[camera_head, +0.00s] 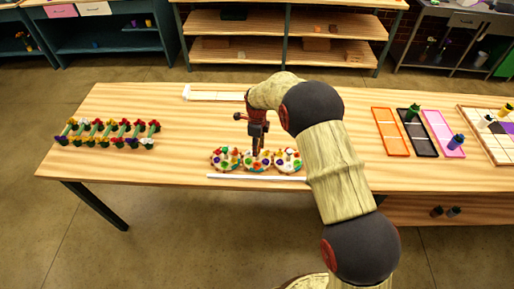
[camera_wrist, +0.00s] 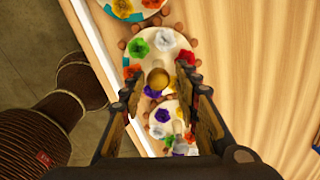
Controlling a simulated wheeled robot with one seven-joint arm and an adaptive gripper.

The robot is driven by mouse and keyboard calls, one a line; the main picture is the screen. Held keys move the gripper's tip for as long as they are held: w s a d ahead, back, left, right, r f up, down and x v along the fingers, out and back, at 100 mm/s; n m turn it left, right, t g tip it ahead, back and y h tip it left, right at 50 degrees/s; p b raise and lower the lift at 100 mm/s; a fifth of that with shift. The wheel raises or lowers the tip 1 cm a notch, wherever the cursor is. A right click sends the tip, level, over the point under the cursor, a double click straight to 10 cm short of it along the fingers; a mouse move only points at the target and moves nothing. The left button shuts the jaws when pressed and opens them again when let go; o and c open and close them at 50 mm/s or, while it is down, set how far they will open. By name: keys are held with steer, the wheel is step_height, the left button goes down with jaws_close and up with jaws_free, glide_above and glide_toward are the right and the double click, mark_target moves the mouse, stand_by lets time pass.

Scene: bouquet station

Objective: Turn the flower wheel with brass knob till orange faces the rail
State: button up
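Three round flower wheels stand in a row: a left one (camera_head: 225,160), a middle one (camera_head: 248,166) and a right one (camera_head: 289,166). A white rail (camera_head: 257,178) runs along their front; it shows at left in the wrist view (camera_wrist: 88,45). My gripper (camera_head: 256,151) points down over the middle wheel. In the wrist view my open gripper (camera_wrist: 160,88) has its fingers on either side of a round brass knob (camera_wrist: 158,78), with gaps visible. On that wheel (camera_wrist: 152,60), a reddish-orange flower (camera_wrist: 132,68) is on the rail side; its exact colour is unclear. My fingers hide part of the wheel.
A rack of colourful flowers (camera_head: 108,134) stands at left. Orange (camera_head: 390,140), black (camera_head: 424,147) and pink (camera_head: 436,125) trays and a gridded tray (camera_head: 505,152) lie at right. A pale strip (camera_head: 213,96) lies behind.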

steer(key=shift+o, duration=0.8)
steer(key=shift+s+f, duration=0.1)
step_height(320, 180, up, 12)
stand_by(0.4)
